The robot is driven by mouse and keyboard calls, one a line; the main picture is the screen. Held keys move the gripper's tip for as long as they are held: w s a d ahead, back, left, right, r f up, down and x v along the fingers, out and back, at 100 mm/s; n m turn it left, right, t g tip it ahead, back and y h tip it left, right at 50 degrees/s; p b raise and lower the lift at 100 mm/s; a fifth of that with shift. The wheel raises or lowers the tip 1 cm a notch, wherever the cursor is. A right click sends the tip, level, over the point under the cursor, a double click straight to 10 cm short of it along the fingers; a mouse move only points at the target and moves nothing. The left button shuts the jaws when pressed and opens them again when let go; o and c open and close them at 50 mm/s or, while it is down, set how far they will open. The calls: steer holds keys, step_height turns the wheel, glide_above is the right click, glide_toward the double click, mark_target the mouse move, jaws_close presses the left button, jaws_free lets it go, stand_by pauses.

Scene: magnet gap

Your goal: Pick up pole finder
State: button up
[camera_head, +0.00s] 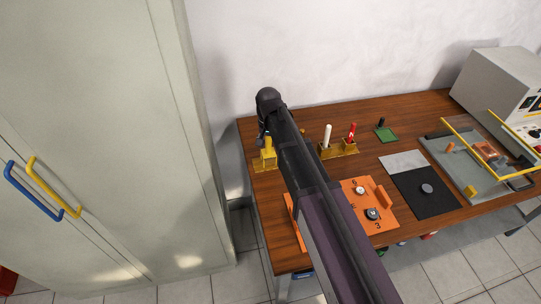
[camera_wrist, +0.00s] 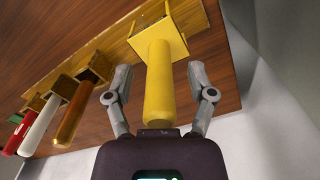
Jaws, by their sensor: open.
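A yellow-handled tool (camera_head: 267,146) stands in a yellow holder (camera_head: 264,163) at the table's left end; no label shows, so I cannot tell for certain that it is the pole finder. In the wrist view, my gripper (camera_wrist: 159,84) is open, with one finger on each side of the yellow handle (camera_wrist: 158,95). Gaps show between the fingers and the handle. In the head view my arm hides most of the gripper.
A white handle (camera_head: 327,135) and a red handle (camera_head: 351,132) stand in holders to the right; the wrist view also shows a brown-gold handle (camera_wrist: 76,112). An orange panel (camera_head: 362,203) and a black mat (camera_head: 426,192) lie further right. A tall cabinet (camera_head: 90,120) stands left.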

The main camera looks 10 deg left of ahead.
jaws_close()
steer(key=shift+r, duration=0.1)
stand_by(0.4)
step_height(320, 180, up, 3)
steer(key=p, duration=0.3)
steer(key=shift+r+p, duration=0.2)
steer(key=shift+p, duration=0.1)
steer(key=s+d+r+p, duration=0.1)
steer(key=s+d, duration=0.1)
steer(key=s, duration=1.4)
steer(key=shift+r, duration=0.2)
steer(key=shift+s+a, duration=0.1)
